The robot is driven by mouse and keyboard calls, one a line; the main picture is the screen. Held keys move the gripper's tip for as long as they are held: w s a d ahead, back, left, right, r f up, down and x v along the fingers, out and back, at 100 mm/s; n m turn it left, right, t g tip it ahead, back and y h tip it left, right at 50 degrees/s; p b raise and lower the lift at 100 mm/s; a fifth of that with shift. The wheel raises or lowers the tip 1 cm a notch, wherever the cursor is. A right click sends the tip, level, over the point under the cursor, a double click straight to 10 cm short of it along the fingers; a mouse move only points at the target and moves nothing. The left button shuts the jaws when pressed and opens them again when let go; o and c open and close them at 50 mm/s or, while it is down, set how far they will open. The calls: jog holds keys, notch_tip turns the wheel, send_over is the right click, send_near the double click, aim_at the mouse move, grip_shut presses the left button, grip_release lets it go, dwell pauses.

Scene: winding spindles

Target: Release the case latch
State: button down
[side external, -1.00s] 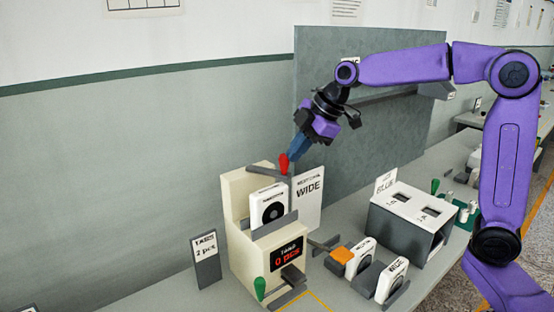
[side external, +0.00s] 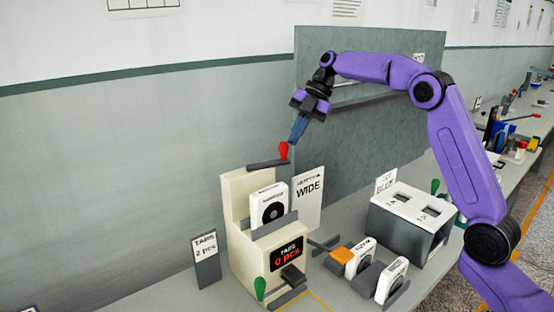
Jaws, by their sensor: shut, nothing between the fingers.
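The beige case (side external: 237,210) stands on the bench and holds a white cartridge with a black disc (side external: 270,207) in its front slot. On top of the case is a dark latch bar (side external: 266,164) with a red handle (side external: 283,151) at its right end. The bar slopes slightly up toward the handle. My gripper (side external: 293,141) points down with its blue fingers shut, just above and right of the red handle. I cannot tell whether the fingertips touch it.
A "WIDE" sign (side external: 308,200) stands right of the case. A green handle (side external: 260,289) is at its front. A "2 pcs" card (side external: 206,259) stands left. White cartridges (side external: 391,280) and a grey box (side external: 400,238) stand right. A grey panel (side external: 345,60) rises behind.

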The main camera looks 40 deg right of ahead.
jog(key=shift+w, duration=0.25)
jog(key=shift+a, duration=0.15)
jog(key=shift+a, duration=0.95)
jog(key=shift+d, duration=0.1)
jog(key=s+d+r, duration=0.3)
jog(key=d+r, duration=0.6)
jog(key=r, duration=0.1)
jog(key=shift+d, duration=0.25)
